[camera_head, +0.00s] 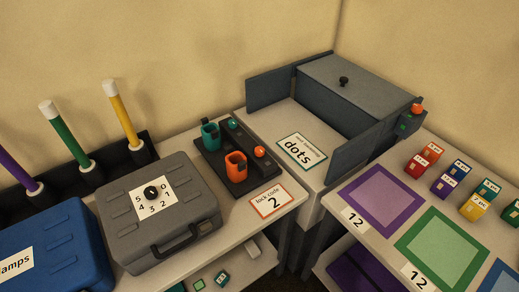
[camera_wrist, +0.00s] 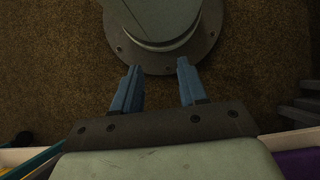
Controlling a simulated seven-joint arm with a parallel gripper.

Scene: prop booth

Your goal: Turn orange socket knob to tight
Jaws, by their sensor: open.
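An orange socket (camera_head: 236,167) stands upright on a black board (camera_head: 212,158) on the middle table. A round orange knob (camera_head: 259,152) sits just right of it on the same board. A teal socket (camera_head: 210,135) and a teal knob (camera_head: 233,123) are behind them. I cannot read any tight mark on the knob or socket. My gripper (camera_wrist: 158,75) shows only in the wrist view, with its two blue fingers apart and nothing between them. It points down over brown floor and my round base, away from the board.
A grey case with a dial (camera_head: 180,230) stands left of the board, and a "lock code 2" card (camera_head: 274,202) lies in front. A grey box (camera_head: 359,85) behind right has another orange knob (camera_head: 417,108). Coloured mats and several small blocks cover the right table.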

